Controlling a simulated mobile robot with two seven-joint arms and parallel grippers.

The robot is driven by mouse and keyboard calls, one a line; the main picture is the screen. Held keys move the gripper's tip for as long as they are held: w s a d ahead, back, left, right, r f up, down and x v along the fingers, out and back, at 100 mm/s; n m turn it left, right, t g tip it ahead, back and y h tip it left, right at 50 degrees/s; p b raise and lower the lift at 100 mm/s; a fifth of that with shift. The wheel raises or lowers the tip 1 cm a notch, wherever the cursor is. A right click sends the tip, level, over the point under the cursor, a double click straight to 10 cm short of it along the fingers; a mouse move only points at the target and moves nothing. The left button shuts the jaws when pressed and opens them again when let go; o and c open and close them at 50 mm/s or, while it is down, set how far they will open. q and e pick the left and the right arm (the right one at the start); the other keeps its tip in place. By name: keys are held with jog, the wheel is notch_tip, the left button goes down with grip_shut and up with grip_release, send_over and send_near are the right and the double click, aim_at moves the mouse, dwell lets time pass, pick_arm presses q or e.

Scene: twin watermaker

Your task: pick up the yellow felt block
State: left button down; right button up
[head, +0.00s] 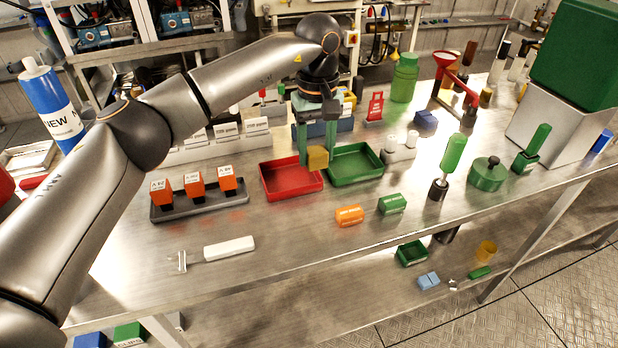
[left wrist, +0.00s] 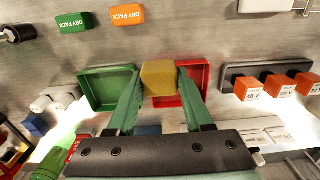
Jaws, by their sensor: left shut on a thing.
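The yellow felt block (head: 318,157) is a small mustard-yellow cube. My left gripper (head: 317,150) is shut on it, with its green fingers pointing down. In the head view the block shows between the red tray (head: 291,192) and the green tray (head: 357,176), over their adjoining edges. In the left wrist view the block (left wrist: 158,77) sits between the two fingertips of the left gripper (left wrist: 157,82), in front of both trays. I cannot tell exactly how high above the trays it is. My right gripper is not in view.
Orange blocks in a dark rack (head: 200,207) stand left of the trays. An orange dry pack (head: 349,215) and a green one (head: 392,204) lie in front. A white-handled tool (head: 229,248) lies near the front edge. Bottles and a green-handled tool (head: 453,155) stand to the right.

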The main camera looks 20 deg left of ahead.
pick_arm(q)
jog(key=shift+w+r+p, duration=0.2)
jog(key=shift+w+r, duration=0.2)
jog(key=shift+w, duration=0.5)
jog(key=shift+w+r+p, duration=0.25)
jog(key=shift+w+r, duration=0.15)
jog(key=shift+w, duration=0.45)
jog(key=shift+w+r+p, duration=0.2)
jog(key=shift+w+r, duration=0.2)
jog(key=shift+w, duration=0.5)
